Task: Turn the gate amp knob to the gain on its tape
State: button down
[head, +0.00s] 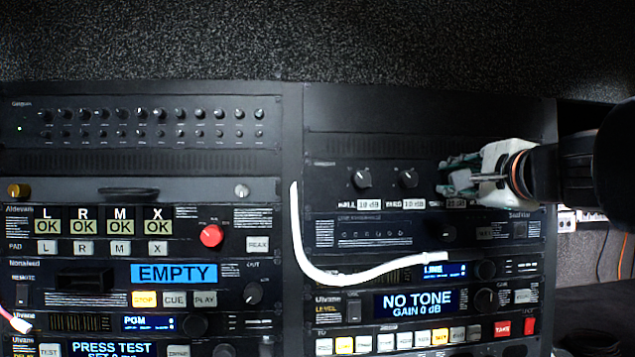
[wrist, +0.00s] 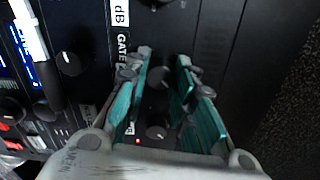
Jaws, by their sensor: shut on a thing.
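The amp panel (head: 330,180) at the upper right of the rack has black knobs with white tape labels below them. My gripper (head: 449,176) reaches in from the right and covers the gate knob in the head view. In the wrist view, my gripper (wrist: 164,62) has its teal fingers on both sides of the dark gate knob (wrist: 158,78), shut on it. The knob's pointer is too dark to read. The GATE label (wrist: 122,46) shows left of the fingers.
Hall knob (head: 361,178) and yard knob (head: 408,178) sit left of my gripper. Another knob (wrist: 157,132) lies between the finger bases in the wrist view. A white cable (head: 320,270) loops across the rack below. The NO TONE display (head: 415,304) reads GAIN 0 dB.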

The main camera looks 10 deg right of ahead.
jog(key=shift+n, duration=0.4)
jog(key=shift+f, duration=0.1)
jog(key=c, duration=1.3)
grip_release()
jog(key=shift+c, duration=0.2)
